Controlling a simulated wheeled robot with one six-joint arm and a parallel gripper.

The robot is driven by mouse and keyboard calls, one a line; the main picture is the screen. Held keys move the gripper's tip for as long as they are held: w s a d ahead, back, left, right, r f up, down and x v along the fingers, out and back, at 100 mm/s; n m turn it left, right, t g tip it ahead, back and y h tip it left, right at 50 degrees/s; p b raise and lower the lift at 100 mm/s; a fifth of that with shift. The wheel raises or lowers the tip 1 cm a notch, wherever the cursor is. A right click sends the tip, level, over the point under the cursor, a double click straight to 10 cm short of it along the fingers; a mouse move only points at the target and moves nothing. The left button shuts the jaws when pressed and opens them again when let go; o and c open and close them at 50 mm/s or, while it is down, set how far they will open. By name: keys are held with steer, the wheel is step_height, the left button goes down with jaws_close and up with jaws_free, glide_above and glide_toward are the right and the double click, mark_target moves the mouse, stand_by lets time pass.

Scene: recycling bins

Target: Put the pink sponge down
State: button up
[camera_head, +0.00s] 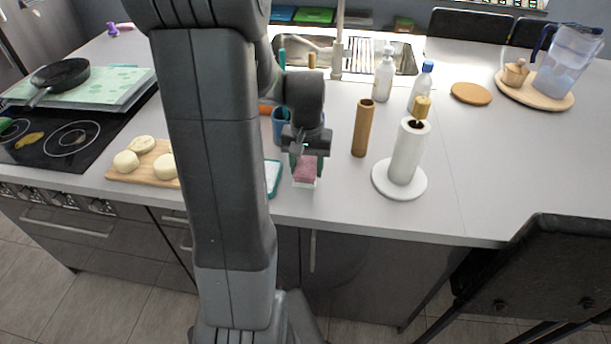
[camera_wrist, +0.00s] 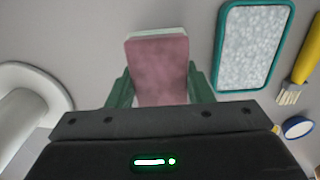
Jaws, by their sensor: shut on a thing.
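The pink sponge (camera_head: 305,171) has a pale layer on one side. My gripper (camera_head: 306,158) is shut on it, above the counter near its front edge. In the wrist view the sponge (camera_wrist: 160,68) sits between the two green fingers of my gripper (camera_wrist: 160,88). I cannot tell whether the sponge touches the counter (camera_head: 340,200).
A teal-rimmed tray (camera_wrist: 221,60) lies beside the sponge, with a yellow-handled brush (camera_wrist: 303,55) beyond it. A paper towel roll on a white stand (camera_head: 407,152) and a brown cylinder (camera_head: 363,128) stand to the right. The counter between sponge and stand is clear.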

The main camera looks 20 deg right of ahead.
mark_target(306, 165)
steer(key=shift+f, duration=2.05)
steer(key=shift+f, duration=0.25)
steer(key=o, duration=1)
steer(key=shift+r, duration=0.1)
steer(key=shift+o, duration=0.2)
step_height(306, 165, up, 12)
steer(key=shift+r, duration=0.2)
steer(key=shift+f, duration=0.15)
